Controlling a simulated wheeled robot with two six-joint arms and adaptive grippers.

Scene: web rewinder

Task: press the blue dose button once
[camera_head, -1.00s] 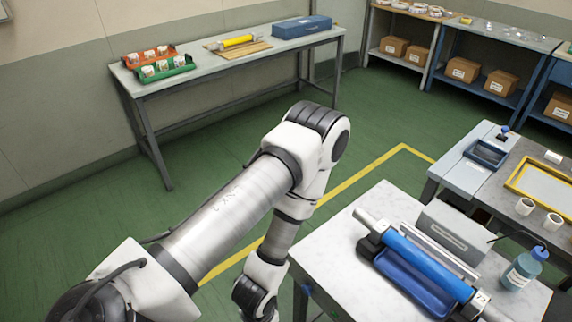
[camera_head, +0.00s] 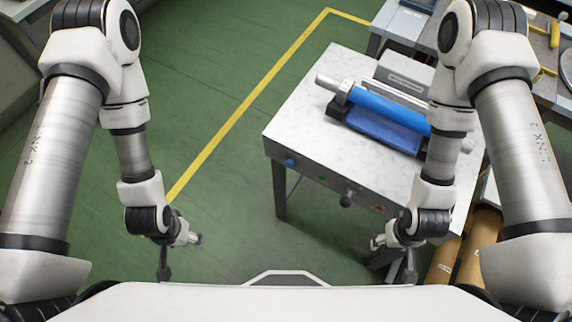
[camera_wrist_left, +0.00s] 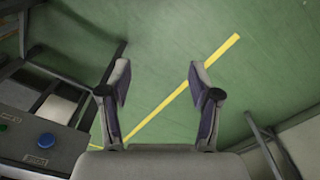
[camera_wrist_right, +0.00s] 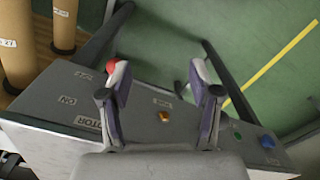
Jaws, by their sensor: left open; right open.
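The blue button (camera_head: 289,162) sits at the left end of the front panel of the marble-topped table (camera_head: 300,128). It also shows at the left of the left wrist view (camera_wrist_left: 46,140), above a small label, and at the right of the right wrist view (camera_wrist_right: 267,141). My left gripper (camera_wrist_left: 160,80) is open and empty; in the head view its arm hangs left of the table, away from the button. My right gripper (camera_wrist_right: 160,76) is open and empty, low in front of the panel's right part. Neither gripper touches the button.
The panel also carries a green button (camera_wrist_right: 238,135), an orange one (camera_wrist_right: 164,116) and a red one (camera_wrist_right: 112,66). A blue roller (camera_head: 390,108) lies on the table. Brown rolls (camera_wrist_right: 65,25) stand beyond the panel's right end. Green floor is clear left of the table.

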